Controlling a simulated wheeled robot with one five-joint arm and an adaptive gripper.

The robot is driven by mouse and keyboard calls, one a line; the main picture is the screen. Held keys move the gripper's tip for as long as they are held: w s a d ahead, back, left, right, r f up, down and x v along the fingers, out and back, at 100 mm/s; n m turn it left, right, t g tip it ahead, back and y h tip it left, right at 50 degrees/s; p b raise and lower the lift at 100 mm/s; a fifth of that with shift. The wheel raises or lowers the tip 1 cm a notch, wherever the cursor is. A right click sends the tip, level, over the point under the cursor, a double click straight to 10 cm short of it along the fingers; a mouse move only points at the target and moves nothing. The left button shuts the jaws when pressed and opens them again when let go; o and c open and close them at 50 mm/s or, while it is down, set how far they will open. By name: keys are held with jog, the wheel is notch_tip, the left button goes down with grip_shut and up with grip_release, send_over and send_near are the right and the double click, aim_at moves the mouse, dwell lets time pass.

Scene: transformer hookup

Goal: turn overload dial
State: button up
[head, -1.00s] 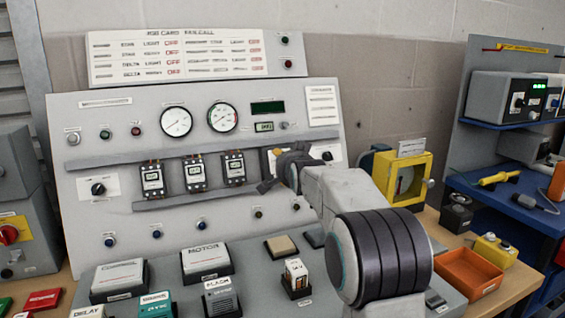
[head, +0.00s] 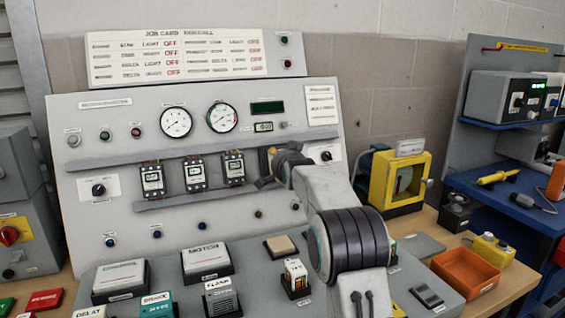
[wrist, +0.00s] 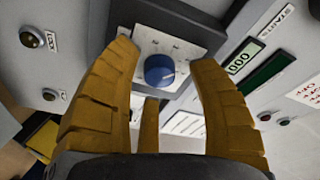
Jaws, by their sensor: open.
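The dial (wrist: 159,69) is a round blue knob on a pale marked plate in a dark frame, seen in the wrist view. I cannot tell whether any fingertip touches the panel. In the head view my gripper (head: 267,165) is at the panel's shelf, just right of several small meter-like units (head: 233,169), and the dial is hidden there.
The panel (head: 120,215) carries gauges (head: 176,122), a green display (head: 264,127) and a black knob (head: 98,189). A yellow frame box (head: 404,182) and an orange tray (head: 466,272) stand to the right. Boxed components (head: 207,261) sit on the sloping desk below.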

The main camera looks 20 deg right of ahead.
grip_shut()
dwell(0.5)
jog(key=shift+r, duration=0.1)
